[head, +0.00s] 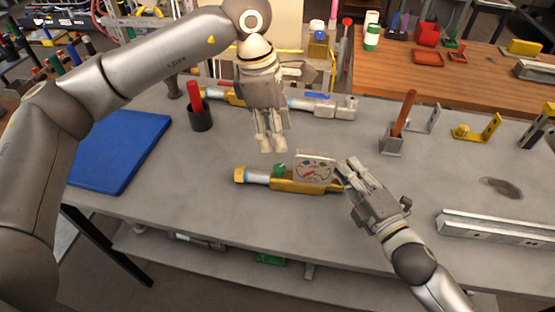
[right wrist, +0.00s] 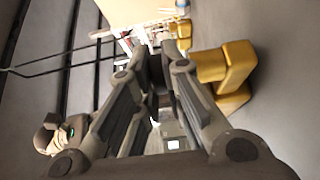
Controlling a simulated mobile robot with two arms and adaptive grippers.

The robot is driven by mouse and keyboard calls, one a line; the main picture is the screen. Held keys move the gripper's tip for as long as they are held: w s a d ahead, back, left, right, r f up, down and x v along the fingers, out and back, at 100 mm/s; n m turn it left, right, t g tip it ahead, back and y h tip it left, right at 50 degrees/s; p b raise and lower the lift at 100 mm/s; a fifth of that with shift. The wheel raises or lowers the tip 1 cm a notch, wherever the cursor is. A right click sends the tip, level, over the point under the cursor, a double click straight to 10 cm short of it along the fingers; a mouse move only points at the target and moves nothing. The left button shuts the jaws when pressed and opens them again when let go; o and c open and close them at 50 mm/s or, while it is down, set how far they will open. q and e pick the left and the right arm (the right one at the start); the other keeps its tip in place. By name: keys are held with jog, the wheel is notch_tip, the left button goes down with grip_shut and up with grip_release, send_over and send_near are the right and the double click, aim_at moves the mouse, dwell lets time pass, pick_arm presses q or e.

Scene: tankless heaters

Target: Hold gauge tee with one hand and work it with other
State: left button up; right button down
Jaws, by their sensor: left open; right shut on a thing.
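The gauge tee (head: 300,186) lies along the grey bench in the head view, with a brass body, a silver-blue section and a brass cap at its left end. A pale gauge face (head: 314,172) with a red needle and a green knob (head: 280,170) show on it. My right gripper (head: 345,170) is shut on the tee's right side, by the gauge. In the right wrist view, a dark part sits between the fingertips (right wrist: 160,62), with brass (right wrist: 225,70) beside them. My left gripper (head: 268,148) is open and empty, pointing down behind the tee and apart from it.
A blue mat (head: 120,150) lies at the left. A dark cup (head: 200,118) and another pipe assembly (head: 325,106) are behind. A block with an upright orange-brown handle (head: 404,112) stands to the right, and a metal channel (head: 495,228) lies front right. The bench left of the tee is clear.

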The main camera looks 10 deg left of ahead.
aim_at(279, 167)
pick_arm(q)
jog(key=f, duration=0.3)
jog(key=f+m+y, duration=0.1)
jog(key=f, duration=0.3)
jog(key=f+y, duration=0.1)
jog(key=f, duration=0.3)
jog(key=shift+w+d+f+m, duration=0.15)
jog(key=shift+w+d+m, duration=0.15)
jog(key=shift+w+d, duration=0.1)
jog(key=shift+c, duration=0.5)
